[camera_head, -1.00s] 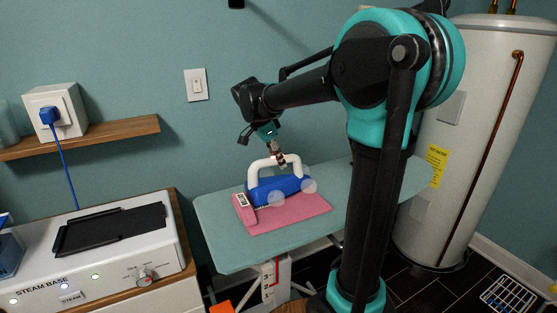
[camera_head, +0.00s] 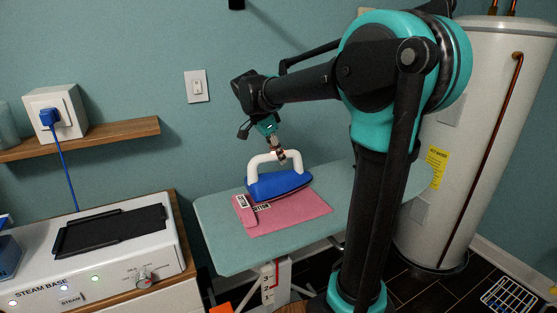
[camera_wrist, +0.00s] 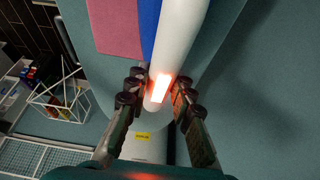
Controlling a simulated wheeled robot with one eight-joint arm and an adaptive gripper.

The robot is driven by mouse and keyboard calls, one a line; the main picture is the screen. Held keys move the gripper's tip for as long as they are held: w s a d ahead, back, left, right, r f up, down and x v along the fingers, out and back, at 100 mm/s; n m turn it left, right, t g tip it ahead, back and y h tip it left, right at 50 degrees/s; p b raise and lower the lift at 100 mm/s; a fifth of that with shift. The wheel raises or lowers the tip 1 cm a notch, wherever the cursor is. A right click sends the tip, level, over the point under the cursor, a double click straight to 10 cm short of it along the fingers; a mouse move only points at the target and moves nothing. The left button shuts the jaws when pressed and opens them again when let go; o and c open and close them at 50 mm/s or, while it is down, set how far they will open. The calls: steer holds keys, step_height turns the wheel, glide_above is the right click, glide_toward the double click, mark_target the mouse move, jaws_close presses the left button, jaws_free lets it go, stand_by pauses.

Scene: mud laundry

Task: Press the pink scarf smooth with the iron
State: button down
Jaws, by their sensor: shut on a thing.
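The pink scarf (camera_head: 300,219) lies on the teal ironing board (camera_head: 222,250), with a raised folded part and a printed label at its left end. The blue iron (camera_head: 277,185) with a white handle is over the back of the scarf; whether its sole touches the cloth I cannot tell.
The white steam base (camera_head: 95,265) with a dark tray stands at the left. A white tank (camera_head: 470,140) stands at the right. A wire basket (camera_head: 507,295) is on the floor.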

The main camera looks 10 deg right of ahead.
steer(key=shift+r, duration=1.9)
